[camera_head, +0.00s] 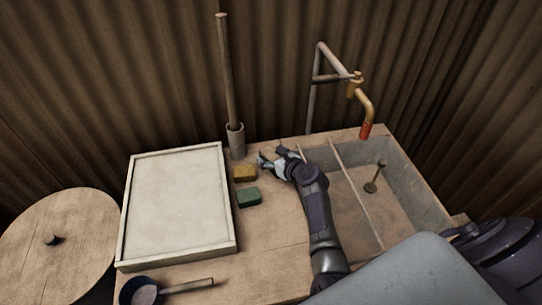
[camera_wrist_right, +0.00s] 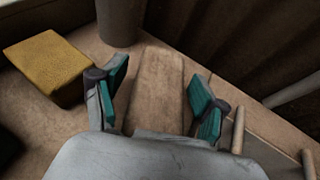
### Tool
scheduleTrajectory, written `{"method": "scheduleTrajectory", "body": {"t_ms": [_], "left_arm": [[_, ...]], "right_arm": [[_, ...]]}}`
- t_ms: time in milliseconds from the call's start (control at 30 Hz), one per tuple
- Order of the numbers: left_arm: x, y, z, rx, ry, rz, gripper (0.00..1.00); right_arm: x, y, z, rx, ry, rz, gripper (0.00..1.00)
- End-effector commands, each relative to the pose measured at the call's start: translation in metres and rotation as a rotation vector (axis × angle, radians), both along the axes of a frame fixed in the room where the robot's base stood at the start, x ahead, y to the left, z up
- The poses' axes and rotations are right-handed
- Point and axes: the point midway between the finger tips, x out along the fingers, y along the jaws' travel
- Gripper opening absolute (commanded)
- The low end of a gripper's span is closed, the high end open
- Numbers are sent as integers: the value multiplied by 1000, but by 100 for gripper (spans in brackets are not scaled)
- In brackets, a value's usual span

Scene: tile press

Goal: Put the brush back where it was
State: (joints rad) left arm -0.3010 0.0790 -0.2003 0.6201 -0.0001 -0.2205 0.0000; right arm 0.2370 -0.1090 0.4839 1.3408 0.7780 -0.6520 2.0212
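No brush bristles show in either view. A long wooden handle (camera_head: 226,75) stands nearly upright in a grey cylindrical holder (camera_head: 236,141) at the table's back edge; its lower end is hidden inside, so I cannot tell whether it is the brush. The holder's lower part also shows in the right wrist view (camera_wrist_right: 118,22). My right gripper (camera_head: 266,161) is just right of the holder, low over the wooden table. My left gripper is not in view.
A yellow block (camera_head: 244,173) and a green block (camera_head: 249,197) lie left of my right gripper. A framed pale tray (camera_head: 234,215) is further left, with a dark ladle (camera_head: 188,286) in front. A sunken basin (camera_head: 408,178) with an orange-brown tap (camera_head: 366,104) is at right.

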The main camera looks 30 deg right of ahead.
Motion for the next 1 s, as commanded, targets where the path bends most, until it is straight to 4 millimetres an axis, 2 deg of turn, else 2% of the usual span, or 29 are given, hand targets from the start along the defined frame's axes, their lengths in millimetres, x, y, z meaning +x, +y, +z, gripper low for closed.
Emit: {"method": "scheduleTrajectory", "body": {"t_ms": [267,367,800,1000], "left_arm": [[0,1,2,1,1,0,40],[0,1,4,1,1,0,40],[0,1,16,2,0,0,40],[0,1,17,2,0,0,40]], "right_arm": [[0,0,4,-1,0,0,72],[-8,-1,7,0,0,0,72],[-89,-12,41,-1,1,-1,72],[-107,-15,49,1,0,0,72]]}}
